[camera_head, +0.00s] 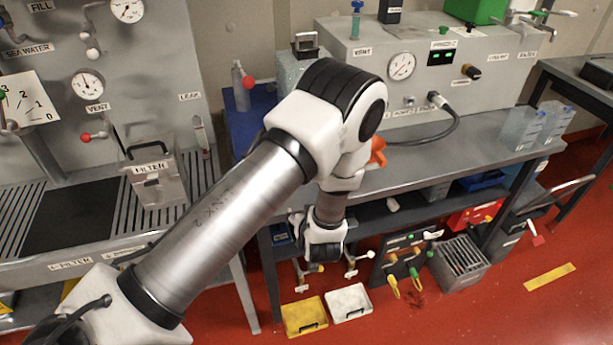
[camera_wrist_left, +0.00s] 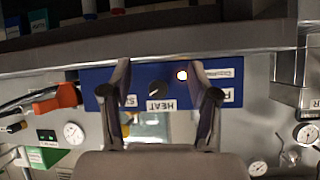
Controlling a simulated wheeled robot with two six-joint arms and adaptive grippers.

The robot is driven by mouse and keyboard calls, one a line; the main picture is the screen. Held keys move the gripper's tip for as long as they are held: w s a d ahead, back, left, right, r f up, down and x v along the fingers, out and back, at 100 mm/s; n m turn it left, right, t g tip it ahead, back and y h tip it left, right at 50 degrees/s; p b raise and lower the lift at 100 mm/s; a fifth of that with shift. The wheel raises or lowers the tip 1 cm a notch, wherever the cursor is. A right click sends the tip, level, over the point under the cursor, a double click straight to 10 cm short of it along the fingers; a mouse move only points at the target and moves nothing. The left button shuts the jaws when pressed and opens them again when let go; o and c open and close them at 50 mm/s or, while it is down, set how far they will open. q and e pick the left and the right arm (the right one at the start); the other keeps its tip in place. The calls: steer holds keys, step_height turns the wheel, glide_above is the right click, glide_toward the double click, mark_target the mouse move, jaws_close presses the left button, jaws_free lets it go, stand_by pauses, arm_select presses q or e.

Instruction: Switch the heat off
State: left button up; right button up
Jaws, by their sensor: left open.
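In the left wrist view, a blue panel (camera_wrist_left: 225,92) lies ahead, with its lettering upside down. It carries a dark round knob (camera_wrist_left: 156,89) beside a label reading HEAT (camera_wrist_left: 161,105). A small lamp (camera_wrist_left: 182,75) on the panel glows yellow-white. My left gripper (camera_wrist_left: 160,72) is open, its two fingers on either side of the knob and HEAT label in the picture. Nothing is between the fingers, and I cannot tell how far they are from the knob. In the head view my left arm reaches down at the bench's front; the fingers and the knob are hidden there.
An orange handle (camera_wrist_left: 57,99) and several gauges sit near the panel in the wrist view. The head view shows a grey bench (camera_head: 460,150) with a control box (camera_head: 440,75). Yellow (camera_head: 304,316) and white (camera_head: 349,302) trays lie on the red floor below.

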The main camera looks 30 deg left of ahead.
arm_select(q)
steer(key=w+a+r+n+y, duration=0.1)
steer(key=w+r+n+y, duration=0.1)
steer(key=w+r+n, duration=0.3)
steer(key=w+a, duration=0.1)
steer(key=w+a+f+m+p, duration=0.1)
steer(key=a, duration=0.1)
steer(key=w+a+f+m+p, duration=0.1)
steer(key=a, duration=0.1)
steer(key=shift+w+a+f, duration=0.1)
steer(key=shift+a, duration=0.1)
steer(key=shift+m+t, duration=0.3)
steer(key=c, duration=1.1)
